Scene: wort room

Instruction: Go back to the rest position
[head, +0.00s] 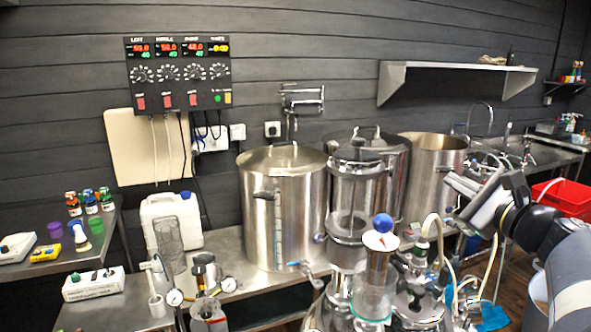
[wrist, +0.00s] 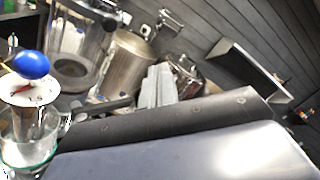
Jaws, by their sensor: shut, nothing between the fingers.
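My arm comes in from the right edge of the head view, with my gripper (head: 458,184) at its end. The gripper points left, in front of the open steel pot and above the bench. It is shut and empty. In the wrist view, my own dark and pale grey parts fill the lower half, and the fingertips are hard to make out.
Steel pots (head: 284,215) stand on the bench behind a glass-walled vessel (head: 355,200). A blue ball on a gauge-topped cylinder (head: 381,240) stands in front; the ball also shows in the wrist view (wrist: 31,65). A red bin (head: 563,197) lies right. Air above is clear.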

